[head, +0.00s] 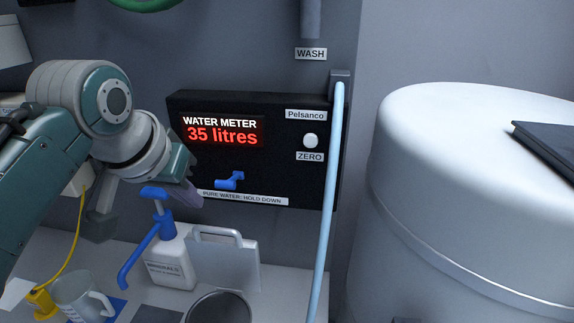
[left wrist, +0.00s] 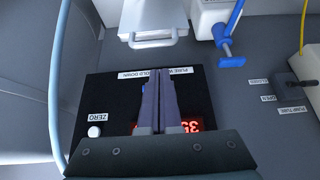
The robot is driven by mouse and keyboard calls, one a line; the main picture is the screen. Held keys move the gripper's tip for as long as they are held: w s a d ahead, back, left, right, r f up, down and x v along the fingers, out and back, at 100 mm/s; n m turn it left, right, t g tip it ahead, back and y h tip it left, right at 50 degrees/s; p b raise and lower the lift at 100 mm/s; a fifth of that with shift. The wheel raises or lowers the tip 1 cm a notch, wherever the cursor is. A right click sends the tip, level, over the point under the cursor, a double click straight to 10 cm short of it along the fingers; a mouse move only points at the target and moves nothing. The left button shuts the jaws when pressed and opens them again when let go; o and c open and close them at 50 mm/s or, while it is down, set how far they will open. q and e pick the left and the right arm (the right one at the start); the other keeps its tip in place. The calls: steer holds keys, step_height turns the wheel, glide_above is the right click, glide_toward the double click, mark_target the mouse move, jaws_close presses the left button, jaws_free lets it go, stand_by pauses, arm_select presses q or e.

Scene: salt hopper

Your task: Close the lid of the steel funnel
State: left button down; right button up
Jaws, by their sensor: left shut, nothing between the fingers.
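The steel funnel (head: 218,306) is at the bottom of the head view, its round rim cut off by the picture edge. What looks like its lid (head: 226,266), a flat grey plate with a bar handle on its top edge, stands upright behind the rim, so it is open. In the left wrist view the plate (left wrist: 155,14) is at the top, partly cut off. My left gripper (head: 190,196) is shut and empty, above and left of the lid, in front of the water meter and apart from the lid. Its fingers (left wrist: 158,100) point toward the lid's side in the wrist view. My right gripper is not seen.
A white jug with a blue pump (head: 165,255) stands just left of the lid. The black water meter (head: 270,165) with a blue tap (head: 230,181) is behind. A pale blue hose (head: 331,190) hangs on the right, beside a large white drum (head: 470,190). A clear beaker (head: 80,297) stands lower left.

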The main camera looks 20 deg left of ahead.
arm_select(q)
steer(key=x, duration=0.9)
steer(key=shift+b, duration=0.35)
steer(key=shift+s, duration=0.1)
